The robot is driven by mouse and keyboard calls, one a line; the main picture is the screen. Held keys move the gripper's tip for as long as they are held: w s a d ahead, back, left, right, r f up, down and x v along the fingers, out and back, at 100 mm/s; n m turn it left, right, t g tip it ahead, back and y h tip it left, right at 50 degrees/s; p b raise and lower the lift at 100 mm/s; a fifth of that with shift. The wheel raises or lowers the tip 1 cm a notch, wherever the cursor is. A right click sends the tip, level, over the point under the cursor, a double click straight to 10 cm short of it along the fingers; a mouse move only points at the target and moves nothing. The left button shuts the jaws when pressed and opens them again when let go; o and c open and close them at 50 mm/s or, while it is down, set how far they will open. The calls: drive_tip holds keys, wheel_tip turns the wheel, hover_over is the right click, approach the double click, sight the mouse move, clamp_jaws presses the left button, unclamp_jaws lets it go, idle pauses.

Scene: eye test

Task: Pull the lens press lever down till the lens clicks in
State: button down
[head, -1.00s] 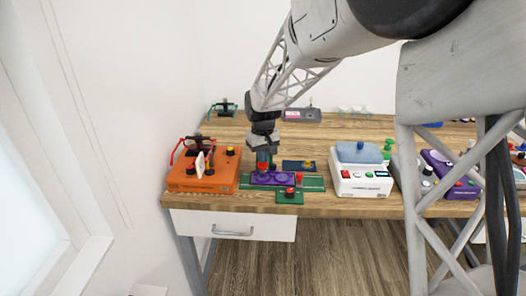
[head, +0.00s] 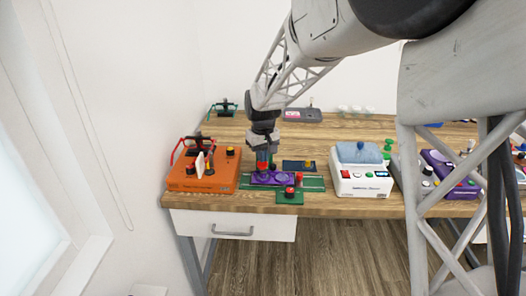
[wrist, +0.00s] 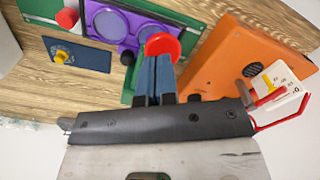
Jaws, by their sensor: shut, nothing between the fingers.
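The lens press has a green base (head: 313,184) near the front edge of the table. A purple spectacle frame (head: 268,178) with two round lenses lies on it, and it also shows in the wrist view (wrist: 108,18). A round red knob (wrist: 163,45), likely the lever's end, is at my fingertips in the wrist view. My gripper (head: 263,161) points down over the left end of the press. In the wrist view its blue fingers (wrist: 154,62) are together with nothing between them. They overlap the knob's lower edge; I cannot tell whether they touch it. The lever's arm is mostly hidden.
An orange box (head: 203,180) with a red handle stands close on the left. A dark blue plate (head: 292,165) with a yellow knob lies behind the press. A white device (head: 362,184) stands to the right, with purple equipment (head: 460,188) beyond it.

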wheel_tip(320, 180, up, 8)
drive_tip(key=shift+r, duration=0.2)
idle(1.5)
idle(0.3)
drive_tip(key=s+d+r+m+t, duration=0.1)
drive_tip(key=s+d+r+m, duration=0.15)
drive_tip(key=s+d, duration=0.65)
drive_tip(key=s+d+r+m, duration=0.1)
drive_tip(key=s+d+r, duration=0.4)
drive_tip(key=s, duration=0.6)
drive_tip(key=s+d+f+m, duration=0.1)
drive_tip(key=s+d, duration=0.2)
drive_tip(key=s, duration=0.4)
drive_tip(key=s+d+f+t, duration=0.1)
drive_tip(key=s+d+f, duration=0.1)
drive_tip(key=s, duration=0.5)
drive_tip(key=s+d+f+m, duration=0.1)
drive_tip(key=s+d+f, duration=0.1)
drive_tip(key=s+d, duration=0.2)
drive_tip(key=s, duration=0.3)
drive_tip(key=shift+m+t, duration=0.3)
drive_tip(key=shift+m, duration=0.05)
